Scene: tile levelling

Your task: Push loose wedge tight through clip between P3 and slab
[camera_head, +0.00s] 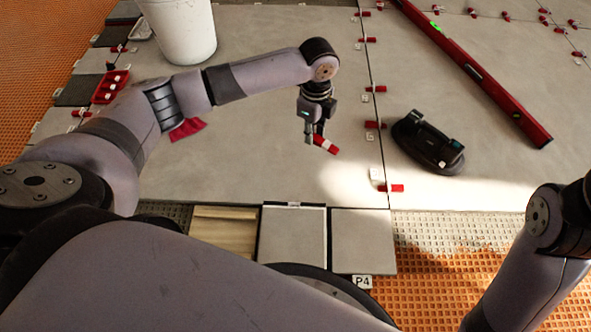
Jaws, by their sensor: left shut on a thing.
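My left gripper (313,139) is shut on a red wedge (326,145), held tilted above the large grey slab (270,100). It is to the left of the seam. Red wedges sit in white clips along that seam: one at the near end (391,188) by the slab edge, others farther up (375,125) and (376,88). Small grey tiles (293,240) and (362,238) lie along the near slab edge; a label reading P4 (361,282) is below the right one. I cannot make out a P3 label. My right arm shows at the lower right, but its gripper is out of frame.
A black suction-cup lifter (428,146) stands right of the seam. A long red level (480,75) lies beyond it. A white bucket (180,30), a red tray of wedges (111,86) and a red cloth (187,128) are at left. Orange matting (480,260) borders the near side.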

